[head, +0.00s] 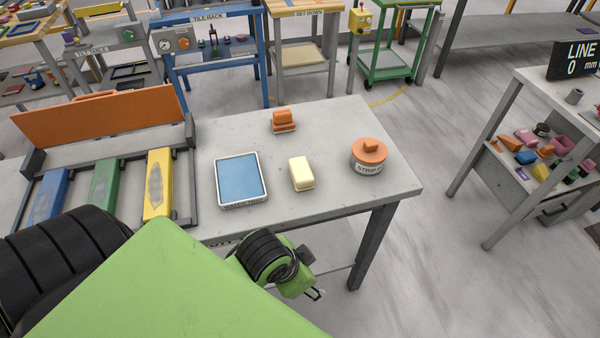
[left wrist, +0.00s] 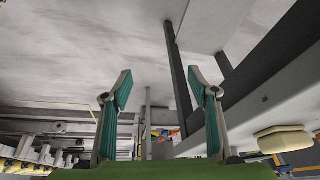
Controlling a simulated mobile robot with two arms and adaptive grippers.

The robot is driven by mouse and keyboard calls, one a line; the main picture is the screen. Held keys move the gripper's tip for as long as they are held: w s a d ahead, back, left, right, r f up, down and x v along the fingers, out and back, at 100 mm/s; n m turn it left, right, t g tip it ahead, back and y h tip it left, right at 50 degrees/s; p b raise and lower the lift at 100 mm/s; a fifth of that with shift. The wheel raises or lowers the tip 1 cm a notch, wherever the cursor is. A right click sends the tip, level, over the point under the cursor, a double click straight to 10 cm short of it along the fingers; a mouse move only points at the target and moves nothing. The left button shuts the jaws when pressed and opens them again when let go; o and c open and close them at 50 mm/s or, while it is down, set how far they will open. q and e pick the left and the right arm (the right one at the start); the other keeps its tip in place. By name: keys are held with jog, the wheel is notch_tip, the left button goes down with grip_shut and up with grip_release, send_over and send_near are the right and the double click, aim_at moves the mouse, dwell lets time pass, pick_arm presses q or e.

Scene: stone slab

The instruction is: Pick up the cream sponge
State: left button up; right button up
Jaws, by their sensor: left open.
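The cream sponge (head: 301,173) lies on the grey stone bench top (head: 335,120), between the water tray (head: 240,180) and an orange-lidded round pot (head: 369,156). It also shows at the right edge of the left wrist view (left wrist: 284,139), off to the side of the fingers. My left gripper (head: 316,293) is at the near side of the bench, in front of its edge and apart from the sponge. In the left wrist view my left gripper (left wrist: 163,92) has its two teal-padded fingers spread, with nothing between them. My right gripper is not in view.
A small orange block (head: 284,121) sits behind the sponge. A rack with blue, green and yellow (head: 158,184) bars and an upright orange board (head: 100,115) stands at left. The bench around the sponge is clear. A side table (head: 530,170) stands at right.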

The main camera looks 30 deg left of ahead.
pick_arm(q)
jog(key=w+d+r+m+h, duration=0.1)
jog(key=w+d+r+m, duration=0.4)
jog(key=w+r+m, duration=0.15)
jog(key=m+g+y, duration=0.1)
jog(key=m+y, duration=0.5)
jog(key=m, duration=0.9)
send_near(301, 169)
jog(key=x, duration=0.4)
jog(key=shift+s+a+f, duration=0.1)
jog(key=shift+f, duration=0.35)
jog(key=shift+w+p+x, duration=0.15)
jog(key=shift+p+x, duration=0.2)
jog(key=shift+x, duration=1.1)
jog(key=shift+w+p+x, duration=0.1)
jog(key=shift+p+x, duration=0.25)
jog(key=shift+x, duration=1.15)
jog(key=shift+r, duration=0.15)
jog(key=c, duration=1)
